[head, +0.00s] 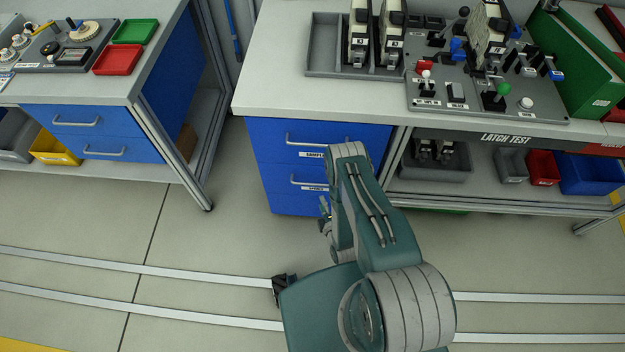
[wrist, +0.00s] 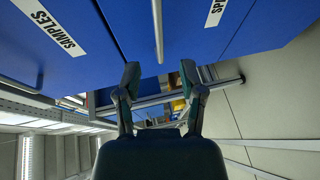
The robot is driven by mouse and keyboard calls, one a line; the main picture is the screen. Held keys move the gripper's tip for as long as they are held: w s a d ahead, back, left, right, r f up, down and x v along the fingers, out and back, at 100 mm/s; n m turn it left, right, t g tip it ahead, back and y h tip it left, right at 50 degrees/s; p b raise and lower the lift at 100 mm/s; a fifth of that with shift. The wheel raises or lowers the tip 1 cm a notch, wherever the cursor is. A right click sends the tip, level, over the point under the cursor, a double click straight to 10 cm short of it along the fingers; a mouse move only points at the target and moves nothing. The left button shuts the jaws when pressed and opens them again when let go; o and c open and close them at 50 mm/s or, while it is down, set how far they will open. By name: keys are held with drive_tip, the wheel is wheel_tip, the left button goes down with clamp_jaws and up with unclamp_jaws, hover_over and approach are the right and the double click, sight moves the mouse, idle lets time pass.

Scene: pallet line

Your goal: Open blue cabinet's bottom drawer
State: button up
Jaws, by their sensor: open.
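The blue cabinet (head: 272,165) stands under the middle workbench. Its two drawer fronts look closed. The bottom drawer (head: 270,187) has a horizontal silver handle (head: 300,183) above a partly hidden label. My arm covers the right part of both drawers. My gripper (head: 325,211) is low in front of the cabinet, partly hidden by my arm. In the wrist view my gripper (wrist: 160,76) is open and empty, its fingertips apart. The bottom drawer's handle (wrist: 158,30) points between the fingertips from the top of that view, and I see no contact.
The top drawer's handle (head: 305,141) is just above. An open shelf (head: 480,200) with bins is to the right of the cabinet. Another bench (head: 150,90) with blue drawers is at the left. The floor (head: 220,235) in front is clear, with white stripes.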

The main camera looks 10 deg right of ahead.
sight(314, 184)
drive_tip(key=x, duration=0.9)
drive_tip(key=shift+w, duration=0.3)
drive_tip(key=shift+c, duration=0.3)
clamp_jaws()
